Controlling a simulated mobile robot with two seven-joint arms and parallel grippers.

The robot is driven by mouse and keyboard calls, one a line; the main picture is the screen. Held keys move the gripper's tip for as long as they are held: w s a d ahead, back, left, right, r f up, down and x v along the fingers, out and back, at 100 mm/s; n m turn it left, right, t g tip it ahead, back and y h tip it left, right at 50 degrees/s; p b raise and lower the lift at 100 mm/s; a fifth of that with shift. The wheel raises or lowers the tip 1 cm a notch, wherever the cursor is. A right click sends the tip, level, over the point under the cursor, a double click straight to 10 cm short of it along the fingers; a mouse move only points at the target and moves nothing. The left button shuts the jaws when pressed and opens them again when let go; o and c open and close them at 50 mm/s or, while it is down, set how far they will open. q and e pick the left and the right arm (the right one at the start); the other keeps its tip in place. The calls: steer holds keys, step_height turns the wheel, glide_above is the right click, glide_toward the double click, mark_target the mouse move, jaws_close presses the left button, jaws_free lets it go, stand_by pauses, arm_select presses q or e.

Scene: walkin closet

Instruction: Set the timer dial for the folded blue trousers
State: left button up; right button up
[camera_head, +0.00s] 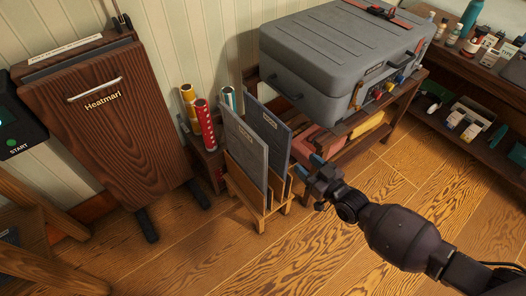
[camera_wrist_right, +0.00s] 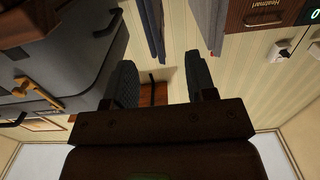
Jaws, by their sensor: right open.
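A wooden press marked "Heatmarl" (camera_head: 105,128) leans against the wall at the left; it shows at the top right in the wrist view (camera_wrist_right: 258,17). A dark control box (camera_head: 18,125) with a green START button (camera_head: 12,142) is cut by the left edge; a dial is not clear there. In the wrist view a box with a green digit (camera_wrist_right: 313,16) is at the top right corner. A dark blue flat folded piece (camera_head: 268,132) and a grey one (camera_head: 243,147) stand upright in a wooden rack. My right gripper (camera_head: 308,170) is open and empty, right of the rack.
A grey suitcase (camera_head: 335,60) lies on a low wooden shelf (camera_head: 390,110) behind my right arm. Rolled tubes (camera_head: 204,124) stand in a box between press and rack. Shelves with bottles (camera_head: 472,45) are at the right. The wooden floor (camera_head: 290,260) in front is clear.

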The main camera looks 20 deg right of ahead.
mark_target(282, 137)
steer(key=x, duration=0.2)
steer(key=b+x, duration=0.1)
steer(key=x, duration=0.2)
steer(key=d+b+x, duration=0.1)
steer(key=x, duration=0.1)
steer(key=shift+w+a+f, duration=0.1)
steer(key=shift+w+f, duration=0.05)
steer(key=shift+w, duration=0.35)
steer(key=b+x, duration=0.1)
steer(key=x, duration=0.2)
steer(key=shift+w+f+b, duration=0.1)
steer(key=shift+w+b, duration=0.15)
steer(key=shift+b, duration=0.1)
steer(key=shift+w+a+r, duration=0.15)
steer(key=shift+w, duration=0.2)
steer(key=shift+w+a+r, duration=0.1)
steer(key=shift+w, duration=0.3)
arm_select(q)
steer(key=shift+w+a+f+n+t, duration=0.1)
steer(key=shift+a+n+t, duration=0.25)
steer(key=shift+t, duration=0.45)
arm_select(e)
jaws_close()
steer(key=shift+r, duration=0.1)
